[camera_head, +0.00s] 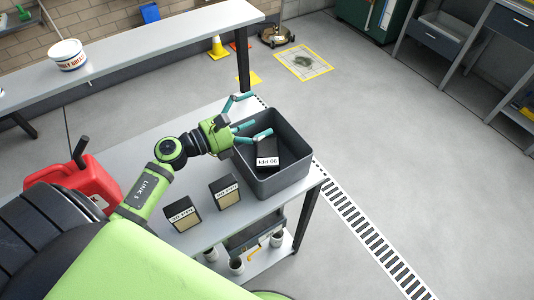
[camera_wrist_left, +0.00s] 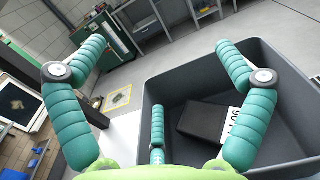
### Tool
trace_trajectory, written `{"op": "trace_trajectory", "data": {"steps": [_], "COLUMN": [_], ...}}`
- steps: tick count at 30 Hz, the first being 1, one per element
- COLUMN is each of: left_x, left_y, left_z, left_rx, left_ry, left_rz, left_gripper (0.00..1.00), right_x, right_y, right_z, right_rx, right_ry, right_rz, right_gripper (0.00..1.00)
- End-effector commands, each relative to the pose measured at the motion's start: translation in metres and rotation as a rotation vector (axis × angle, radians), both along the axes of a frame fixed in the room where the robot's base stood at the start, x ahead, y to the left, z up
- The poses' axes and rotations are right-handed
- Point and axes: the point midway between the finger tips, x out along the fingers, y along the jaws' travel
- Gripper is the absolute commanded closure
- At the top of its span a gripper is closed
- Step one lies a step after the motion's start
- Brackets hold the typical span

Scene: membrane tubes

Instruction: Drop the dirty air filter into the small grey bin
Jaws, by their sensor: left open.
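A dark box-shaped filter with a white label reading "90 PPI" upside down (camera_head: 267,156) lies tilted inside the small grey bin (camera_head: 287,186). The bin stands at the right end of the grey table. In the left wrist view the dark filter (camera_wrist_left: 205,123) rests in the bin (camera_wrist_left: 283,75), with its label partly behind a finger. My left gripper (camera_head: 256,114) is open and empty over the bin's left side, its teal fingers spread apart and clear of the filter. My right gripper is not in view.
Two dark boxes with white labels and tan faces, one nearer (camera_head: 179,214) and one farther (camera_head: 224,192), stand on the table left of the bin. A red canister (camera_head: 87,184) is farther left. A long bench (camera_head: 150,60) with a white bucket (camera_head: 68,55) stands behind.

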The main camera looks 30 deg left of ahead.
Motion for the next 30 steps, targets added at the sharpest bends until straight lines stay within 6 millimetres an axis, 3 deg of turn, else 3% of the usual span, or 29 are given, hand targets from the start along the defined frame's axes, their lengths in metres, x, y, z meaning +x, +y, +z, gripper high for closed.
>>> {"op": "trace_trajectory", "data": {"steps": [15, 21, 30], "left_x": [-0.084, -0.096, -0.096], "left_y": [0.051, 0.059, 0.059], "left_z": [-0.001, 0.000, 0.001], "left_rx": [-0.001, 0.001, 0.000], "left_ry": [0.003, -0.001, -0.001], "left_rz": [0.001, 0.000, 0.000], "left_gripper": [0.00, 0.00, 0.00], "right_x": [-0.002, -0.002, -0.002], "right_y": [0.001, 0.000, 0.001], "right_z": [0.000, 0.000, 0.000], "right_rx": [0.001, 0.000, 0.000], "right_ry": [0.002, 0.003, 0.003], "right_rz": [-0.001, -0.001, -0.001], "right_gripper": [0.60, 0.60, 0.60]}}
